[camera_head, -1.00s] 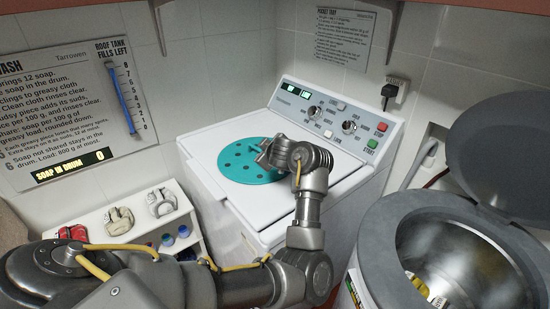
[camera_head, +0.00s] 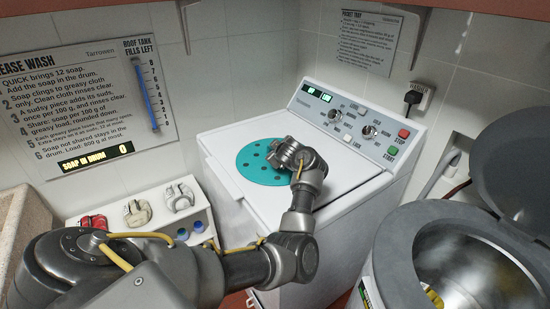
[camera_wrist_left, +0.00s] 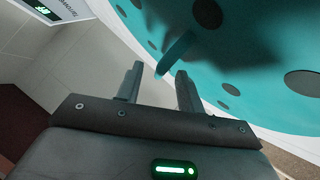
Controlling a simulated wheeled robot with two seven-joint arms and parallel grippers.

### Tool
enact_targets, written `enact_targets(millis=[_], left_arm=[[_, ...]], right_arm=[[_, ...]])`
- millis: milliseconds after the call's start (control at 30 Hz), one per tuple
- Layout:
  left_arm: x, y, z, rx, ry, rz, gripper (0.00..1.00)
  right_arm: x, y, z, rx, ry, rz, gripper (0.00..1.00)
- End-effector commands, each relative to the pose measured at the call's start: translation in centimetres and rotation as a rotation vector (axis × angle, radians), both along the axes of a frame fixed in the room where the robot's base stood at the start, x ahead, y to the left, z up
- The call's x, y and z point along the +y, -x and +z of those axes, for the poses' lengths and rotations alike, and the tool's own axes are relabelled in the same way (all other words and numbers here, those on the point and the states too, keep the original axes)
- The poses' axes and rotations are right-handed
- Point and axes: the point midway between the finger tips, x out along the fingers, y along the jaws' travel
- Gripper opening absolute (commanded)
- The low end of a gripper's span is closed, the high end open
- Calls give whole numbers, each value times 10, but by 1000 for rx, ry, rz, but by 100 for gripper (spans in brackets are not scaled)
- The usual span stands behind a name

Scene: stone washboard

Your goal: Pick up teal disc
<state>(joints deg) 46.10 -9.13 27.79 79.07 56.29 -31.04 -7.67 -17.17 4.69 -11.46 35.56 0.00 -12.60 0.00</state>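The teal disc (camera_head: 252,166) with dark round holes lies flat on the white top of the washing machine. My left gripper (camera_head: 277,157) is over its right part in the head view and hides some of it. In the left wrist view, the disc (camera_wrist_left: 268,100) fills the upper right, with a thin teal fin (camera_wrist_left: 177,52) standing out from its face. My left gripper (camera_wrist_left: 160,76) is open there, its two fingers apart. The fin's lower tip is at the gap between the fingertips; I cannot tell whether it touches a finger. My right gripper is out of view.
The washing machine (camera_head: 348,187) has a raised control panel (camera_head: 352,120) behind the disc. A grey drum with an open lid (camera_head: 412,252) stands at the right. A white shelf (camera_head: 153,205) with cloths and small coloured items is at the left, below a wall sign (camera_head: 100,100).

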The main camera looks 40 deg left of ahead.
Motion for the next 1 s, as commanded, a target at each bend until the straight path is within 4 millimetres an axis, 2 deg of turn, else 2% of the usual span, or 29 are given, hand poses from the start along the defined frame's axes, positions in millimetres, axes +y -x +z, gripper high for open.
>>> enact_targets(millis=[333,633,1000], left_arm=[[6,-5,-5,-1,0,0,38],[6,-5,-5,-1,0,0,0],[6,-4,-5,1,-1,-1,0]], right_arm=[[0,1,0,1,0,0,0],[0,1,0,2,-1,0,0],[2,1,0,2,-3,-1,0]])
